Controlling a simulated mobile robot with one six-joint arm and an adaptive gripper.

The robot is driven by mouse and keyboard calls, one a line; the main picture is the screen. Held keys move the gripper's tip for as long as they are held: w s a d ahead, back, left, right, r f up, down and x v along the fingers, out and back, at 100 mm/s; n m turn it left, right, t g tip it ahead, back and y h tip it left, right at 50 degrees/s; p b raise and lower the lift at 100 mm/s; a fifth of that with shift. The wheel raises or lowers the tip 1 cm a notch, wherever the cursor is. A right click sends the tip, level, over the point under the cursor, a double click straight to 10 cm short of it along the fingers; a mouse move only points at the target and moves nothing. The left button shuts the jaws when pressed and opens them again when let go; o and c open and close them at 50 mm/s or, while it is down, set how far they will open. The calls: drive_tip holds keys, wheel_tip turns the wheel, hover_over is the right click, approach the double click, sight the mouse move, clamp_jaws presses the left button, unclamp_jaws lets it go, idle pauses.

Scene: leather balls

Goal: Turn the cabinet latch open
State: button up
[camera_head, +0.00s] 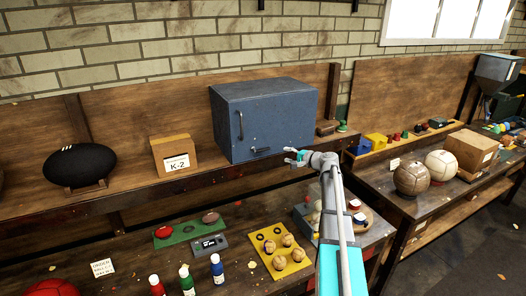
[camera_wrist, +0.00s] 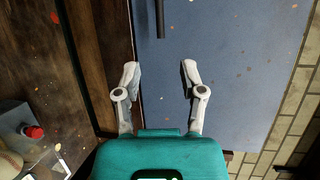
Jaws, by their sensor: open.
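The blue cabinet (camera_head: 285,105) stands on the wooden shelf, its door facing forward. A dark latch bar (camera_head: 261,150) lies nearly level low on the door. A dark upright handle (camera_head: 240,125) is at the door's left edge. My gripper (camera_head: 292,156) is open and empty, in front of the cabinet's lower right part, to the right of the latch. In the wrist view, my two fingertips (camera_wrist: 158,68) are spread over the blue door (camera_wrist: 235,75). A dark bar (camera_wrist: 160,18), apparently the latch, is beyond them at the top edge, apart from the fingers.
A cardboard box marked K-2 (camera_head: 173,156) and a black ball (camera_head: 76,165) sit left of the cabinet. Small brown and green items (camera_head: 328,128) lie to its right. The workbench below holds bottles (camera_head: 185,279) and a yellow tray (camera_head: 262,237). Shelf space before the cabinet is mostly clear.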

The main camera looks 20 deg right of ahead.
sight(263, 150)
drive_tip(key=b+x, duration=0.2)
drive_tip(key=x, duration=1.1)
drive_tip(key=shift+w+a+f, duration=0.1)
drive_tip(key=shift+w+f, duration=0.1)
drive_tip(key=shift+w, duration=0.1)
clamp_jaws()
drive_tip(key=shift+a+b, duration=0.1)
drive_tip(key=shift+b, duration=0.25)
